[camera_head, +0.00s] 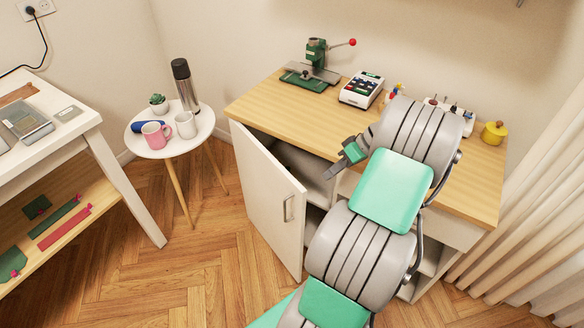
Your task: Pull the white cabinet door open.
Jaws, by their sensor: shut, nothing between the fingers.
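The white cabinet door (268,195) hangs on the left side of the wood-topped cabinet (262,104) and stands well open, swung out toward the front. Its metal handle (288,208) is near the door's right edge. My gripper (333,174) is shut and empty, in the opening to the right of the door's free edge. It is apart from the handle; whether it touches the door's inner face I cannot tell. The dark interior with shelves shows between the door and my arm. My arm hides much of the cabinet's front.
A round white table (172,143) with mugs, a plant and a flask stands left of the door. A white workbench (50,143) is at the far left. Curtains (540,200) hang at the right. The herringbone floor in front of the door is clear.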

